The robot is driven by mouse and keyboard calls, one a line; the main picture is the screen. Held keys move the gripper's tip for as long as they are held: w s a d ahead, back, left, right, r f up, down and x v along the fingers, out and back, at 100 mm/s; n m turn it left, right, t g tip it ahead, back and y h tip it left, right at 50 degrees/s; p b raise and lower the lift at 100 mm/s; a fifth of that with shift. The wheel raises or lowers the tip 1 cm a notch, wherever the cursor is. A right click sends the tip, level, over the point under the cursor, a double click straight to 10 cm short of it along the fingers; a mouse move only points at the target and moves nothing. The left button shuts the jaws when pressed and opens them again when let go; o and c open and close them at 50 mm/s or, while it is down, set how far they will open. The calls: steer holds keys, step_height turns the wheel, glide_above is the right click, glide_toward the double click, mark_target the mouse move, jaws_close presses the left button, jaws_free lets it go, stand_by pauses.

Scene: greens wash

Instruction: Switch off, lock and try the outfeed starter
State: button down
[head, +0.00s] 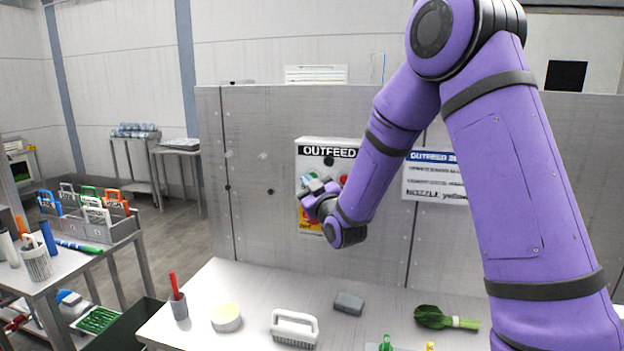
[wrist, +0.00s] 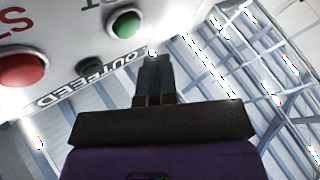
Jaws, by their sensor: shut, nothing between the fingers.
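The outfeed starter (head: 312,148) is a white box with a black OUTFEED label, fixed to the grey panel behind the bench. My gripper (head: 308,182) is in front of its face, and my wrist hides much of its lower part. In the wrist view my gripper (wrist: 154,65) is shut and empty, its fingertips close to the box by the OUTFEED label (wrist: 90,76). A green button (wrist: 126,22) and a large red button (wrist: 20,70) show on the box there. Whether the fingers touch the box I cannot tell. A yellow area shows below my wrist; the switch handle is not clear.
A notice (head: 434,178) hangs right of the starter, partly behind my arm. A side table left holds a grey caddy with coloured padlock-like items (head: 95,215).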

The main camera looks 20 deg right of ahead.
steer(key=s+a, duration=0.2)
steer(key=s, duration=0.1)
stand_by(0.9)
steer(key=s+d+r+m+g+h, duration=0.1)
steer(key=s+d+r+m+g, duration=0.1)
steer(key=s+r+g, duration=0.3)
steer(key=s+d+r+m+g+h, duration=0.1)
steer(key=s+d+r+g, duration=0.1)
steer(key=s, duration=0.4)
steer(key=s+d+m+g, duration=0.1)
steer(key=s+g, duration=0.3)
steer(key=s, duration=1)
steer(key=s+d+f+m+g+h, duration=0.1)
steer(key=s+g, duration=0.4)
steer(key=s, duration=0.9)
steer(key=shift+d+m, duration=0.8)
steer(key=shift+m, duration=0.4)
steer(key=shift+d, duration=0.15)
